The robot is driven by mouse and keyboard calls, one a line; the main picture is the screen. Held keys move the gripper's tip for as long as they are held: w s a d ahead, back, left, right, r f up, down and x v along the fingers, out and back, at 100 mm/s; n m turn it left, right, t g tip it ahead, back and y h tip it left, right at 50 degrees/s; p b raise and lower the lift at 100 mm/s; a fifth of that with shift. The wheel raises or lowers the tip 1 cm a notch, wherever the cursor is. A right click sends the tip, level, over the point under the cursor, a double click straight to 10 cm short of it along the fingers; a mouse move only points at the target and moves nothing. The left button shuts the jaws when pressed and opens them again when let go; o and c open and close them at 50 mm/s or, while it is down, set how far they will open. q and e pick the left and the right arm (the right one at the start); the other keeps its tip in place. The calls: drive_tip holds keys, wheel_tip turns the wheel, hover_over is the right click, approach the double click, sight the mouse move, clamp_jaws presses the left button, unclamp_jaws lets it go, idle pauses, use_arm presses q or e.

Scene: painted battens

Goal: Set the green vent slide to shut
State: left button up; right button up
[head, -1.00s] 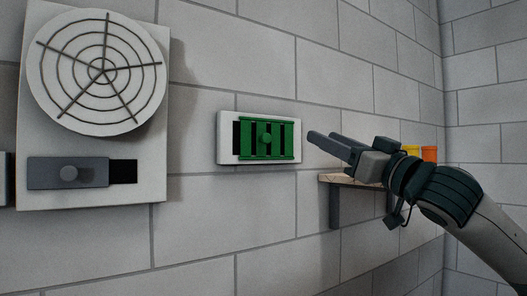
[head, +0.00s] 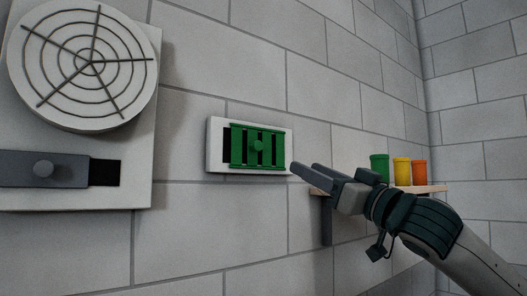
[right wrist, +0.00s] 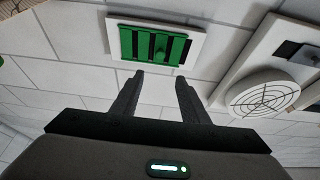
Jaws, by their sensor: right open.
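The green vent slide (head: 269,148) is a slotted plate with a round knob, set in a white frame (head: 216,147) on the wall. Dark gaps show between its bars, and a dark strip shows at its left end in the head view. In the right wrist view the slide (right wrist: 143,45) lies ahead of the fingertips, with its knob facing me. My right gripper (head: 303,172) is open and empty, to the right of the frame and a little below the knob, apart from it. The right wrist view shows the two fingers (right wrist: 160,76) spread. My left gripper is not in view.
A white panel with a round grille (head: 88,65) and a grey slide (head: 42,169) is on the wall at left. A wooden shelf (head: 432,189) at right, behind my arm, holds green (head: 379,166), yellow (head: 402,171) and orange (head: 419,172) containers. The wall between is bare.

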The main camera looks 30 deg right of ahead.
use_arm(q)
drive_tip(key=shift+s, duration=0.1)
use_arm(e)
drive_tip(key=shift+w, duration=0.1)
drive_tip(key=p, duration=0.4)
approach(260, 146)
drive_tip(key=p+x, duration=0.4)
drive_tip(key=x, duration=0.2)
drive_tip(key=shift+w+a+r, duration=0.1)
drive_tip(key=shift+w+r, duration=0.1)
drive_tip(key=shift+r, duration=0.05)
use_arm(q)
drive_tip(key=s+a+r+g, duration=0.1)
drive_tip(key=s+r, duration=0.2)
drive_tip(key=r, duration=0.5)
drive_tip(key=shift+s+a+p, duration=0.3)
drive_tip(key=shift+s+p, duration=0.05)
drive_tip(key=shift+p, duration=0.05)
use_arm(e)
drive_tip(key=shift+w+r, duration=0.15)
drive_tip(key=shift+w, duration=0.55)
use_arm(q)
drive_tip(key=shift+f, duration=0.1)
